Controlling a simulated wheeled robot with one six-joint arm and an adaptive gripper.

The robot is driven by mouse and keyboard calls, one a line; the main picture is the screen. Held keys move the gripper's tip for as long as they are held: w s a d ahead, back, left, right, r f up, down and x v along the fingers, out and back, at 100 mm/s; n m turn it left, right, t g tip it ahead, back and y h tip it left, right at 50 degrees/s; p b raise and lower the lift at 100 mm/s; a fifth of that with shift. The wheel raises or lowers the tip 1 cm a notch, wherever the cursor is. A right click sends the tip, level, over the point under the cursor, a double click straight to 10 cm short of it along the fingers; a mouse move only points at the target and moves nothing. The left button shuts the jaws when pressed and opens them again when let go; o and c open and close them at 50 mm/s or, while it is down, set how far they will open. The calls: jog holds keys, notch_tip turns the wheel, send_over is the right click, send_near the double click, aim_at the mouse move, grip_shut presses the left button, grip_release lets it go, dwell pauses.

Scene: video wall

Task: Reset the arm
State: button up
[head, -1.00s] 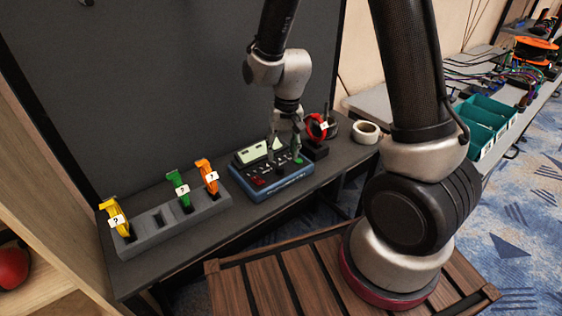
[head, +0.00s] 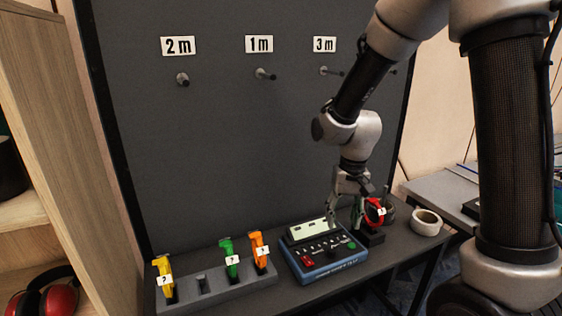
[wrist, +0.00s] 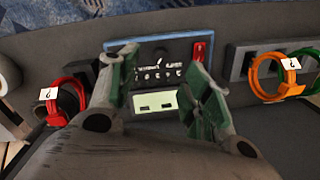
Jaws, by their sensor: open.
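My gripper (wrist: 160,88) is open and empty in the wrist view, its green-padded fingers spread apart over the blue tester box (wrist: 172,50). In the head view my gripper (head: 346,203) hangs above the right back part of the tester box (head: 330,266), which has a pale display, a row of switches, a red part and a green button. My arm is bent, reaching down in front of the dark board. Whether the fingertips touch the box cannot be told.
A grey rack (head: 215,287) holds yellow (head: 165,279), green (head: 228,257) and orange (head: 260,252) coiled cables tagged "?". A red coil (head: 374,212) and a tape roll (head: 427,222) stand right. Pegs (head: 265,74) labelled 2 m, 1 m and 3 m project above.

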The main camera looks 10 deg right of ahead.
jog(key=s+d+r+t, duration=0.2)
jog(key=s+d+r, duration=0.4)
jog(key=s+r, duration=0.3)
jog(key=s+d+r+n+t, duration=0.1)
jog(key=s+d+r+t, duration=0.1)
jog(key=s+d+r, duration=0.5)
notch_tip(320, 180, up, 3)
jog(key=shift+s+d+f+t+h, duration=0.15)
jog(key=shift+s+t+h, duration=0.25)
jog(key=shift+s, duration=0.5)
